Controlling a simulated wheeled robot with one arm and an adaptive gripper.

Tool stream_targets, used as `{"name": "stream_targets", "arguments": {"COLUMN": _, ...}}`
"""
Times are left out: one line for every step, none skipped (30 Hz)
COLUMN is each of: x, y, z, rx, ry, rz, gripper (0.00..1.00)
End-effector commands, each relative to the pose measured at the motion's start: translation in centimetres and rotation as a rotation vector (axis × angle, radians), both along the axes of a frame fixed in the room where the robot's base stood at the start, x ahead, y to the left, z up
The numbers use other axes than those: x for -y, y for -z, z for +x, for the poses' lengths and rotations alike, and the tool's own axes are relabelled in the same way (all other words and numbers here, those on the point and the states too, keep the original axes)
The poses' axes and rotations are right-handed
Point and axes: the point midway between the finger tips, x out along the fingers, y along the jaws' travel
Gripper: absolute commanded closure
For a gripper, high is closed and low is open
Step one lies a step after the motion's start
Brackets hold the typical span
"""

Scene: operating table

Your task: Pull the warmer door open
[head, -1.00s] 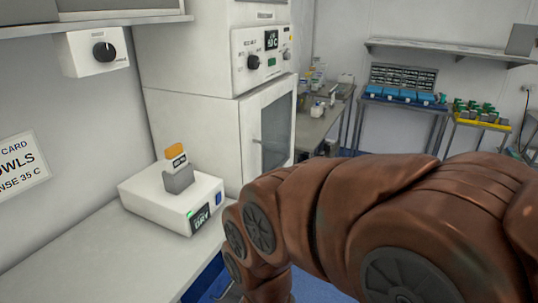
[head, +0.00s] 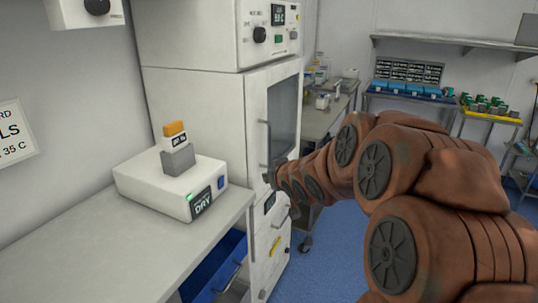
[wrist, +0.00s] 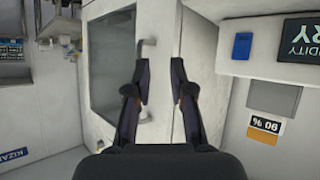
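The warmer (head: 190,110) is a tall white cabinet at the centre left. Its white door (head: 255,105) has a dark window and looks shut. The bar handle (head: 264,150) runs upright along the door's left side in the head view. My gripper (head: 271,178) is near the lower end of this handle. In the wrist view my gripper (wrist: 160,82) is open, with a gap between its fingertips. The handle (wrist: 148,45) shows beside and behind the left finger, which hides its middle. I cannot tell whether they touch. The door window (wrist: 112,65) is at the left there.
A white device (head: 170,185) with a "DRY" display sits on the counter (head: 110,240) left of the warmer. A blue open drawer (head: 220,270) is under the counter. Blue floor (head: 335,260) is clear below my arm. Benches with trays stand at the back right.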

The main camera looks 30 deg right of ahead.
Motion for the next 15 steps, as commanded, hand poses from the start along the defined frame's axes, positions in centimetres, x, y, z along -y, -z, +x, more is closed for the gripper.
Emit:
{"name": "stream_targets", "arguments": {"x": 1.3, "y": 0.6, "z": 0.9, "rx": 0.06, "ry": -0.007, "rz": 0.004, "gripper": 0.78}}
{"name": "stream_targets", "arguments": {"x": 1.9, "y": 0.4, "z": 1.5, "rx": 0.099, "ry": -0.015, "rz": 0.004, "gripper": 0.78}}
{"name": "stream_targets", "arguments": {"x": 2.5, "y": -0.1, "z": 2.2, "rx": 0.156, "ry": -0.03, "rz": 0.004, "gripper": 0.78}}
{"name": "stream_targets", "arguments": {"x": 3.0, "y": -0.3, "z": 2.6, "rx": 0.194, "ry": -0.04, "rz": 0.005, "gripper": 0.78}}
{"name": "stream_targets", "arguments": {"x": 3.4, "y": -0.6, "z": 2.9, "rx": 0.232, "ry": -0.051, "rz": 0.007, "gripper": 0.78}}
{"name": "stream_targets", "arguments": {"x": 3.9, "y": -0.9, "z": 3.3, "rx": 0.279, "ry": -0.066, "rz": 0.01, "gripper": 0.78}}
{"name": "stream_targets", "arguments": {"x": 4.3, "y": -1.1, "z": 3.5, "rx": 0.31, "ry": -0.075, "rz": 0.012, "gripper": 0.78}}
{"name": "stream_targets", "arguments": {"x": 4.6, "y": -1.4, "z": 3.7, "rx": 0.343, "ry": -0.087, "rz": 0.013, "gripper": 0.78}}
{"name": "stream_targets", "arguments": {"x": 5.0, "y": -1.8, "z": 3.8, "rx": 0.38, "ry": -0.099, "rz": 0.016, "gripper": 0.78}}
{"name": "stream_targets", "arguments": {"x": 5.2, "y": -2.0, "z": 3.8, "rx": 0.407, "ry": -0.109, "rz": 0.019, "gripper": 0.78}}
{"name": "stream_targets", "arguments": {"x": 5.4, "y": -2.2, "z": 3.9, "rx": 0.43, "ry": -0.118, "rz": 0.02, "gripper": 0.78}}
{"name": "stream_targets", "arguments": {"x": 5.6, "y": -2.4, "z": 3.9, "rx": 0.455, "ry": -0.126, "rz": 0.025, "gripper": 0.78}}
{"name": "stream_targets", "arguments": {"x": 5.7, "y": -2.6, "z": 3.9, "rx": 0.473, "ry": -0.133, "rz": 0.027, "gripper": 0.78}}
{"name": "stream_targets", "arguments": {"x": 5.8, "y": -2.7, "z": 3.9, "rx": 0.488, "ry": -0.139, "rz": 0.029, "gripper": 0.78}}
{"name": "stream_targets", "arguments": {"x": 5.9, "y": -2.9, "z": 3.8, "rx": 0.502, "ry": -0.144, "rz": 0.032, "gripper": 0.78}}
